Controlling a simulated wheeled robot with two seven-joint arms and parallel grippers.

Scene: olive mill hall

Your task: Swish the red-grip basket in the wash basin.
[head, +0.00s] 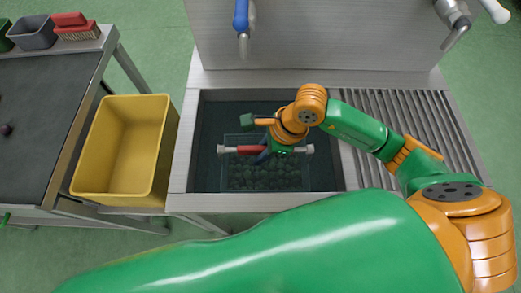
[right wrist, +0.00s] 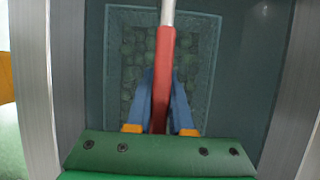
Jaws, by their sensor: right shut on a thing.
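The wash basin (head: 325,172) is a dark rectangular sink in a steel counter; its inside also shows in the right wrist view (right wrist: 240,75). The basket (head: 228,178) is a see-through rectangular box down in the basin, with several dark green round olives in it. It also shows in the right wrist view (right wrist: 205,50). Its red grip (head: 247,150) sits on a pale bar across the top. My right gripper (head: 264,156) is shut on the red grip (right wrist: 164,75), its blue fingers on either side. I cannot tell how deep the basket sits. My left gripper is not in view.
A yellow bin (head: 162,150) stands just left of the basin. A ribbed drainboard (head: 395,112) lies on the right. A blue-handled tap (head: 242,22) hangs over the back.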

